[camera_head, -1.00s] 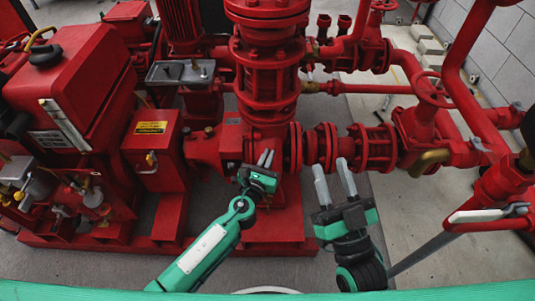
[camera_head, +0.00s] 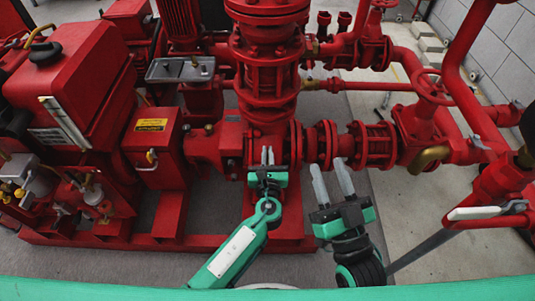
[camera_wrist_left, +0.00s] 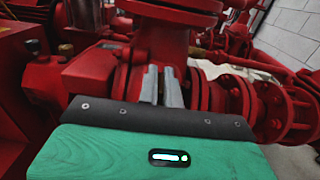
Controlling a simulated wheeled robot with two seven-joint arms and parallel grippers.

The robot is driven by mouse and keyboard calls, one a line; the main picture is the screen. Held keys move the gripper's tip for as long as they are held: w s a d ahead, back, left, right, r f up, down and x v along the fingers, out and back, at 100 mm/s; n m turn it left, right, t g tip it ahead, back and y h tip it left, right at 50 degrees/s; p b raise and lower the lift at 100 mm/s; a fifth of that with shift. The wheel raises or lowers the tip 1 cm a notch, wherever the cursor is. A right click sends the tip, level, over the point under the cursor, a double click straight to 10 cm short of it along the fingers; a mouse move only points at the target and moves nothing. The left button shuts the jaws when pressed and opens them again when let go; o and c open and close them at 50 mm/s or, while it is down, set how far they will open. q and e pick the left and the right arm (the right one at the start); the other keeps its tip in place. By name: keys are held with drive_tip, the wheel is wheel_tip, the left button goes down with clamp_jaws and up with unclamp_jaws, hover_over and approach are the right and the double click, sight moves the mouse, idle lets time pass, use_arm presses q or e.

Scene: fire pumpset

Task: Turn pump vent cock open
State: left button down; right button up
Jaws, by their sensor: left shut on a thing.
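My left gripper (camera_head: 267,155) is at the front of the red pump casing (camera_head: 204,150), below the thick vertical pipe. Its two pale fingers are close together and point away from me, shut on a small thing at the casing. I take this to be the pump vent cock, but the fingers hide it. In the left wrist view the gripper (camera_wrist_left: 162,85) has its fingertips against the red casing (camera_wrist_left: 157,45), with a narrow gap between them. My right gripper (camera_head: 331,180) is open and empty in front of the flanged red pipe.
A red flanged pipe (camera_head: 372,148) and handwheel valve (camera_head: 432,88) stand to the right. A red box with a yellow label (camera_head: 150,125) is on the left. A pale lever handle (camera_head: 474,213) is at the far right.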

use_arm(q)
drive_tip(key=shift+r, duration=0.1)
drive_tip(key=c, duration=1.6)
unclamp_jaws()
drive_tip(key=shift+w, duration=0.1)
use_arm(e)
drive_tip(key=shift+r, duration=0.1)
